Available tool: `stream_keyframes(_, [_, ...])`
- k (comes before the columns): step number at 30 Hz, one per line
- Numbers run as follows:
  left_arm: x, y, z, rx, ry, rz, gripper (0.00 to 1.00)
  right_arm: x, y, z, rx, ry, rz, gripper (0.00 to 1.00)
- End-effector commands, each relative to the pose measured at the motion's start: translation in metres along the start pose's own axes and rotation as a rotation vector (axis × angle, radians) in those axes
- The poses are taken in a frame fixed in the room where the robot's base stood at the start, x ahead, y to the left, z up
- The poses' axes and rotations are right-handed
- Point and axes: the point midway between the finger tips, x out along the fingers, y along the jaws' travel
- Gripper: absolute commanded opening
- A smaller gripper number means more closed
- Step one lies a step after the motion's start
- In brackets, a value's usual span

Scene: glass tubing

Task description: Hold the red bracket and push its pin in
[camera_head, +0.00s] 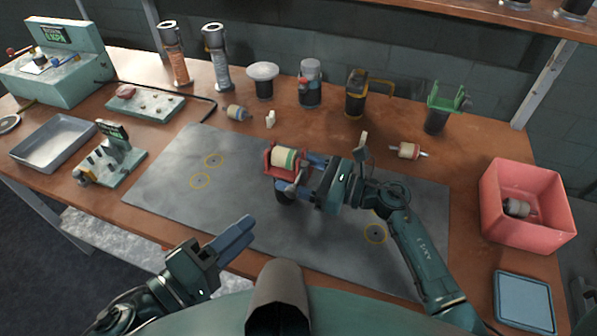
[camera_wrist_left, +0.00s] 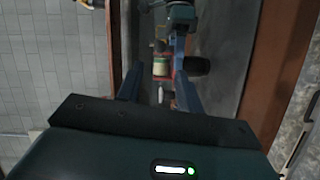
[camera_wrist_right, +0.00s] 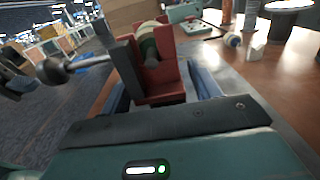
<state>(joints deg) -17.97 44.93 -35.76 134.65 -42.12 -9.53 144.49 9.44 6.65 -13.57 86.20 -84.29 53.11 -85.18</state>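The red bracket (camera_head: 268,163) is a U shape with a cream and green roller (camera_head: 284,156) between its walls. It is over the middle of the grey mat. My right gripper (camera_head: 308,168) is shut on it from the right; in the right wrist view the bracket (camera_wrist_right: 160,82) is between the fingers. A metal pin (camera_wrist_right: 88,62) with a dark knob (camera_wrist_right: 50,72) sticks out of the bracket's left side there; how deep it sits is hidden. My left gripper (camera_head: 240,240) is open and empty, apart from the bracket. Its fingers point towards the bracket (camera_wrist_left: 162,76) in its wrist view.
The grey mat (camera_head: 150,185) has several yellow-ringed marks. A pink bin (camera_head: 530,232) holding a roller is at right, a blue tray (camera_head: 524,302) below it. Another roller (camera_head: 408,151) lies beyond the mat. Stands and cups line the back; a metal tray (camera_head: 50,145) is at left.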

Motion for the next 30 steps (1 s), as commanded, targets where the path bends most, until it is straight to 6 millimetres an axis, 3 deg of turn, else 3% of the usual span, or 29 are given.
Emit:
stream_keyframes(17, [0.0000, 0.0000, 0.0000, 0.000, 0.000, 0.000, 0.36, -0.0005, 0.0000, -0.0003, 0.000, 0.000, 0.000, 0.15])
stream_keyframes(23, [-0.0007, 0.0003, 0.0013, 0.047, 0.002, 0.002, 0.22, -0.0005, 0.0000, -0.0004, 0.000, 0.001, 0.000, 0.14])
stream_keyframes(30, [-0.0060, 0.0027, 0.0085, 0.413, 0.020, 0.016, 0.02, -0.0005, 0.0000, -0.0005, 0.000, 0.001, 0.000, 0.14])
